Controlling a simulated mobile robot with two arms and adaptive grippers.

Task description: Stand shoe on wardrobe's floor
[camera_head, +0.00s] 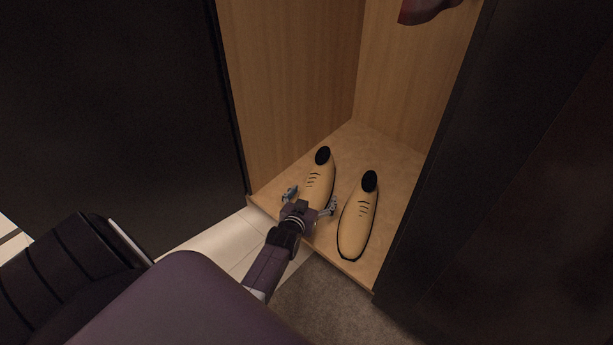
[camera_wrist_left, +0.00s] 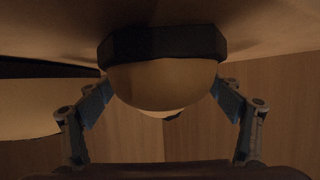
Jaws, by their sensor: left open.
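Two tan shoes with dark soles and black openings stand upright on the wardrobe's floor (camera_head: 392,158) in the head view. The left shoe (camera_head: 318,178) has its toe toward my left gripper (camera_head: 311,199). The gripper is open, with one finger on each side of that toe. In the left wrist view the toe (camera_wrist_left: 160,84) is between the open fingers (camera_wrist_left: 163,98), with its dark sole at the top of the picture. I cannot tell whether the fingers touch it. The right shoe (camera_head: 357,222) stands beside it, also showing at the left wrist view's edge (camera_wrist_left: 38,122). My right gripper is out of view.
The wardrobe's wooden left wall (camera_head: 290,90) rises close beside the left shoe. A dark panel (camera_head: 470,170) bounds the opening on the right. A reddish item (camera_head: 425,10) hangs at the top. Bare wardrobe floor lies behind the shoes.

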